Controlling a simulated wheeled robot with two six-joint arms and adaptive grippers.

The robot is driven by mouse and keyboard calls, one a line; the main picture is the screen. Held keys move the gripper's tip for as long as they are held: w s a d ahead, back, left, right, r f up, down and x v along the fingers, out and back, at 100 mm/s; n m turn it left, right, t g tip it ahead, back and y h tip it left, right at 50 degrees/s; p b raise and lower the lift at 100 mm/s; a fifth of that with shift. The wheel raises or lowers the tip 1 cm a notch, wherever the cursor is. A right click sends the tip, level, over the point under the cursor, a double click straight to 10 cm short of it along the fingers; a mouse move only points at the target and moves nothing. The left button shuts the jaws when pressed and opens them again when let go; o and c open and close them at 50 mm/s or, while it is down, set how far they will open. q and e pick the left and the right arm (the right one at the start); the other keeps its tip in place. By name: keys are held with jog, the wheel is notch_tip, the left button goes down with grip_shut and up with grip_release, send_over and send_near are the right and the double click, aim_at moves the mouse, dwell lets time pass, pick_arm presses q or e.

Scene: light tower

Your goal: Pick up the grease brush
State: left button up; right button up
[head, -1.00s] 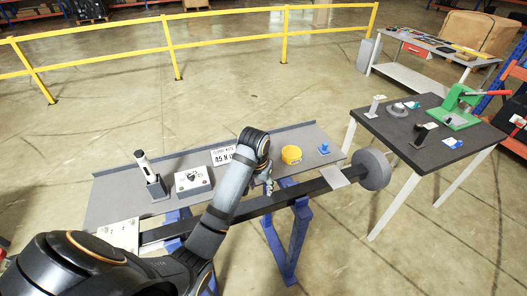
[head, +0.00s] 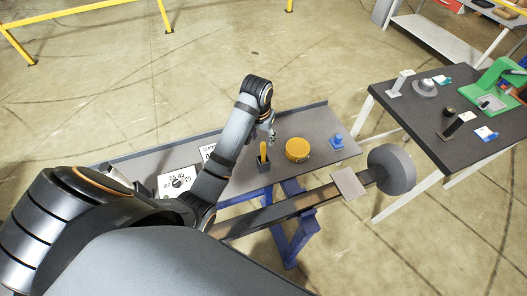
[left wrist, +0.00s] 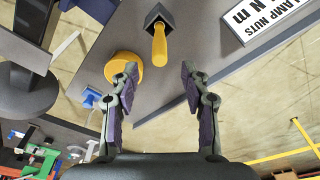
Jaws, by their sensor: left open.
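The grease brush (head: 263,152) has a yellow handle and stands upright in a small dark block holder (head: 264,166) on the grey bench, left of a yellow tub (head: 298,149). In the left wrist view the brush handle (left wrist: 159,46) points towards the space between my fingers, with the holder (left wrist: 157,16) behind it. My left gripper (head: 270,132) is open and empty, just above the brush; its two fingers also show in the left wrist view (left wrist: 159,75), apart from the handle. My right gripper is not in view.
A blue piece (head: 337,141) stands right of the tub. White signs (head: 178,183) stand to the left. A dark bar with a round grey end (head: 391,170) runs along the bench front. A dark table (head: 445,110) with a green press stands at right.

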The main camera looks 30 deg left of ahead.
aim_at(263, 143)
pick_arm(q)
notch_tip(263, 143, down, 4)
jog(key=shift+w+r+p, duration=0.1)
jog(key=shift+r+p, duration=0.1)
jog(key=shift+p, duration=0.15)
jog(key=shift+w+f+p, duration=0.3)
jog(key=shift+f+p, duration=0.45)
jog(key=shift+f, duration=0.15)
notch_tip(263, 143, down, 3)
jog(key=shift+r+p, duration=0.2)
jog(key=shift+p, duration=0.2)
jog(key=shift+f, duration=0.4)
jog(key=shift+w+f, duration=0.15)
jog(key=shift+w, duration=0.05)
jog(key=c, duration=0.8)
grip_shut()
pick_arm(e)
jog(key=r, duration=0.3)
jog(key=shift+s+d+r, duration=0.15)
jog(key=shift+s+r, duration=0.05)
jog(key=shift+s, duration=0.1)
